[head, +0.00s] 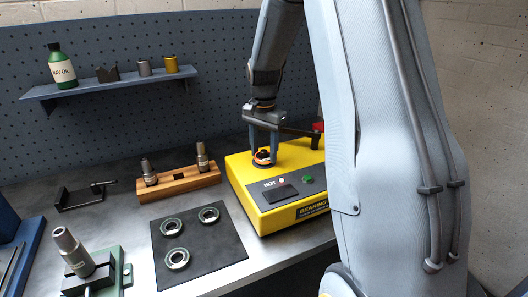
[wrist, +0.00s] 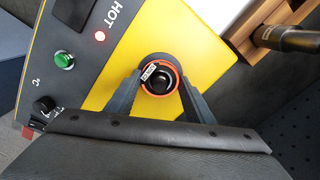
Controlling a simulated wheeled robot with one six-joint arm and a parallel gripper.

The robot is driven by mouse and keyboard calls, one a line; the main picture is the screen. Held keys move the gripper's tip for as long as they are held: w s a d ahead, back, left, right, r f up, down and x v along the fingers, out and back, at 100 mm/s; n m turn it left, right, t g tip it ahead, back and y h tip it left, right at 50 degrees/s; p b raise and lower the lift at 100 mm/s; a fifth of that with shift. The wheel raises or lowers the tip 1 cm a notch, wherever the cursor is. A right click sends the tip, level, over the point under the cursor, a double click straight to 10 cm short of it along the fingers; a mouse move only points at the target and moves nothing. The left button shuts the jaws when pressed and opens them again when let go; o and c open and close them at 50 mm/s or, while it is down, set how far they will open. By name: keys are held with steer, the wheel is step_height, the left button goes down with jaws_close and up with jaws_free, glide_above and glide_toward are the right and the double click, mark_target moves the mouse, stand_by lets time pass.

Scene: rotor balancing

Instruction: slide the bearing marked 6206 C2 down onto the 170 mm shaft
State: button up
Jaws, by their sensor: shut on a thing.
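A bearing (wrist: 157,82) with an orange-red outer ring and a small white tag sits at the yellow heater; the tag is too small to read. My gripper (head: 262,154) is shut on this bearing, a finger on each side; my gripper also shows in the wrist view (wrist: 158,88). In the head view the bearing (head: 261,160) is partly hidden by the fingers. A stepped metal shaft (head: 70,245) stands tilted in the picture in a green-based vise at the front left. Two more shafts (head: 149,174) (head: 202,158) stand in a wooden block. No shaft length is readable.
The yellow bearing heater (head: 240,183) has a lit HOT light and a green button. Several bearings (head: 209,214) lie on a black mat (head: 222,247). A black stand (head: 80,196) is at left. A shelf (head: 120,84) with an oil bottle hangs behind.

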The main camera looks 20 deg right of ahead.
steer(key=shift+r+p, duration=1.75)
steer(key=shift+r, duration=0.85)
